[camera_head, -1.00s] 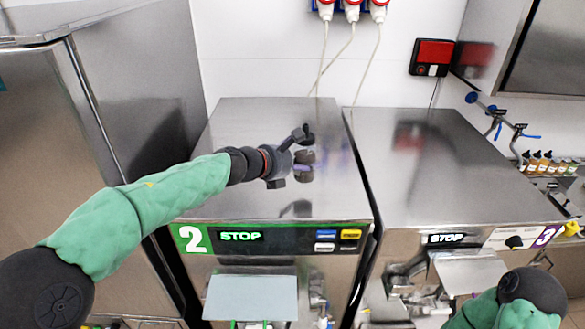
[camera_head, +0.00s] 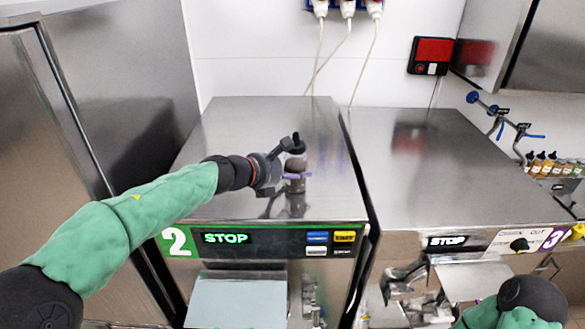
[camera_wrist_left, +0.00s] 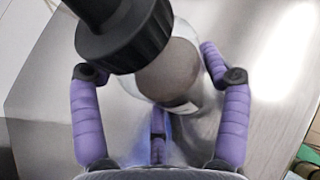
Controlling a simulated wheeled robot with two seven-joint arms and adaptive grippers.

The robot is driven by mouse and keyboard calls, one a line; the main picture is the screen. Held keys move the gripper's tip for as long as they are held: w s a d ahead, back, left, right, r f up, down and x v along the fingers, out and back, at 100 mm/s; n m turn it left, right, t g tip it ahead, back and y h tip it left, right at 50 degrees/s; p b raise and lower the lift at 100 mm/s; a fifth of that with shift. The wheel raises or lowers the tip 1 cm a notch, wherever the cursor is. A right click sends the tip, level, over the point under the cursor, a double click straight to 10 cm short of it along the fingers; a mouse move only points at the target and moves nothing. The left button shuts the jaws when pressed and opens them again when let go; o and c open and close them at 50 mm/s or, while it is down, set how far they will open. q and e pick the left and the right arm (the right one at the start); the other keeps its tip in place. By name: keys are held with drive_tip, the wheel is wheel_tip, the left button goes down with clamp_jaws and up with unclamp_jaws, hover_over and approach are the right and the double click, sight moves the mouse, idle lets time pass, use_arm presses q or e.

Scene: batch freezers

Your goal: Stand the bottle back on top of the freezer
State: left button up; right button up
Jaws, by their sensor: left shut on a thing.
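The bottle (camera_head: 296,187), small with a brownish top, is upright or nearly so over the front part of the steel top of freezer 2 (camera_head: 240,130). My left gripper (camera_head: 296,176) is shut around it, its purple fingers either side. The bottle's reflection lies directly below it; I cannot tell whether its base touches the steel. In the left wrist view the bottle (camera_wrist_left: 172,75) sits between the fingers (camera_wrist_left: 160,105), partly covered by a black ribbed cylinder. My right gripper is out of view; only part of that arm shows at bottom right.
Freezer 3 (camera_head: 440,160) stands to the right, its top clear. A tall steel cabinet (camera_head: 30,140) stands at the left. Cables (camera_head: 320,60) hang on the wall behind. Small bottles (camera_head: 545,163) stand at the far right. The rest of freezer 2's top is clear.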

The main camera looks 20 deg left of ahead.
use_arm(q)
drive_tip(key=o, duration=0.8)
drive_tip(key=shift+d+f, duration=0.15)
drive_tip(key=shift+f, duration=0.05)
drive_tip(key=o, duration=0.4)
drive_tip(key=shift+w+d, duration=0.1)
drive_tip(key=shift+d, duration=0.05)
drive_tip(key=shift+w+d, duration=0.1)
drive_tip(key=shift+d, duration=0.05)
drive_tip(key=shift+a, duration=0.25)
drive_tip(key=shift+d+r, duration=0.1)
drive_tip(key=shift+r, duration=0.1)
drive_tip(key=shift+s+a+r, duration=0.2)
drive_tip(key=shift+s, duration=0.15)
drive_tip(key=v, duration=1.1)
drive_tip(key=shift+s+a+b, duration=0.15)
drive_tip(key=shift+b, duration=0.15)
